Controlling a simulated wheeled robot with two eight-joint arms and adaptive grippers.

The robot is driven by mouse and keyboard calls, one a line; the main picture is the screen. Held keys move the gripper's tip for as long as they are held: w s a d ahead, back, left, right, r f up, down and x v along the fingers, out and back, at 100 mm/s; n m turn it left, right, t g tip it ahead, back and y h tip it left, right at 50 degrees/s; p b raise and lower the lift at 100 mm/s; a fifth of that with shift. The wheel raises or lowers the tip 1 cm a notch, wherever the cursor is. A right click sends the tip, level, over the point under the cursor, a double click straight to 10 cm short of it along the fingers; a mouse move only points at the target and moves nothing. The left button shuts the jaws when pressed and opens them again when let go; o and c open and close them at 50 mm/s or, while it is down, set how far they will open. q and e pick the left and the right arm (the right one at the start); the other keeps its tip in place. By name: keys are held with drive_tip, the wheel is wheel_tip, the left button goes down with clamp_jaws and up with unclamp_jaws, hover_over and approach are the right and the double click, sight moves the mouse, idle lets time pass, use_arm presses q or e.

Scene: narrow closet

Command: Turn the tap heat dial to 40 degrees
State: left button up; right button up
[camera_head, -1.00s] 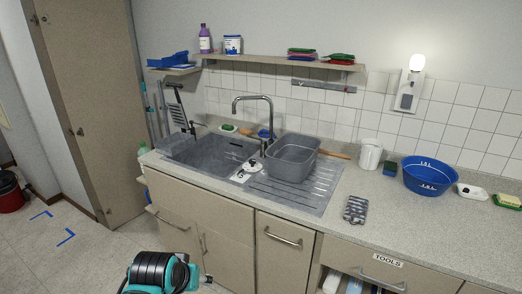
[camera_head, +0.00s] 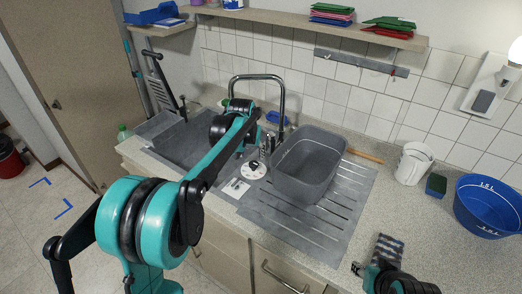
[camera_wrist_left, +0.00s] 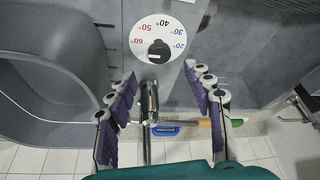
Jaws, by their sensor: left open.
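The round white heat dial (camera_wrist_left: 178,25) shows in the wrist view with numbers from 20 to 60 and a black knob (camera_wrist_left: 158,50) at its centre. I cannot tell surely which number the knob's white mark points at. In the head view the dial (camera_head: 254,168) lies on the sink top beside the grey tub. My left gripper (camera_wrist_left: 163,88) is open and empty, with its purple fingers on both sides of the tap (camera_wrist_left: 150,105), short of the knob. In the head view my left arm reaches over the sink and its fingertips are hard to make out.
The grey tub (camera_head: 306,168) stands on the drainer, close to the dial. The tap spout (camera_head: 257,78) arches behind. A white cup (camera_head: 413,163), a sponge (camera_head: 436,184) and a blue bowl (camera_head: 490,205) stand on the right. Teal and black parts of mine show at the bottom right.

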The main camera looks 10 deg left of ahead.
sight(253, 163)
use_arm(q)
drive_tip(key=b+x, duration=0.2)
drive_tip(key=x, duration=0.5)
drive_tip(key=shift+f+b, duration=0.2)
drive_tip(key=shift+b, duration=0.2)
use_arm(e)
drive_tip(key=f, duration=0.3)
drive_tip(key=shift+s, duration=0.2)
drive_tip(key=shift+r, duration=0.1)
use_arm(q)
drive_tip(key=c, duration=1.1)
